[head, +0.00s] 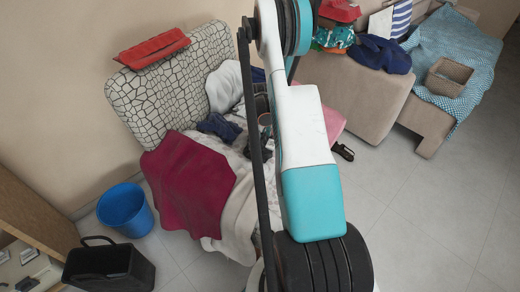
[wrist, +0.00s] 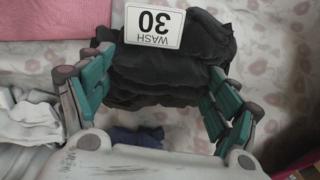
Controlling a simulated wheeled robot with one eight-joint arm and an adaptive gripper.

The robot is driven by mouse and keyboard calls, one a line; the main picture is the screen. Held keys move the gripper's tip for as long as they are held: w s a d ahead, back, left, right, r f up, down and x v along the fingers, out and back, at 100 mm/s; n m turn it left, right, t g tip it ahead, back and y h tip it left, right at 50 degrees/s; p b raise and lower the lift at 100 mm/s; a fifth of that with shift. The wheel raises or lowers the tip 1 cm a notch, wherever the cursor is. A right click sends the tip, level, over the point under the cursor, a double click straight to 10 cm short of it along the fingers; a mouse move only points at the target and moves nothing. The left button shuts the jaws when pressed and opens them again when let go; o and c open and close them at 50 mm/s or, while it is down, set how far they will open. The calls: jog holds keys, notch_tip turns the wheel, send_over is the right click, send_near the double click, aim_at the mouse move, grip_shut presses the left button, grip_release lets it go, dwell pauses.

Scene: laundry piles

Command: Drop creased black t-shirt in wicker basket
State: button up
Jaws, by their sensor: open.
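The black t-shirt (wrist: 165,78) is a creased dark bundle on the pale patterned bed cover in the wrist view. My gripper (wrist: 160,62) is open, with its teal fingers on either side of the bundle. I cannot tell whether they touch it. In the head view my arm hides most of the gripper and the t-shirt. The wicker basket (head: 447,78) is a small brown box on the blue patterned blanket at the far right.
A white "WASH 30" card (wrist: 154,26) shows over the t-shirt. Dark blue cloth (head: 218,127) and a maroon blanket (head: 190,185) lie on the bed. Floor at right (head: 430,210) is clear.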

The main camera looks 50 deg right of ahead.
jog(key=c, duration=1.3)
jog(key=shift+r, duration=0.1)
jog(key=shift+c, duration=0.2)
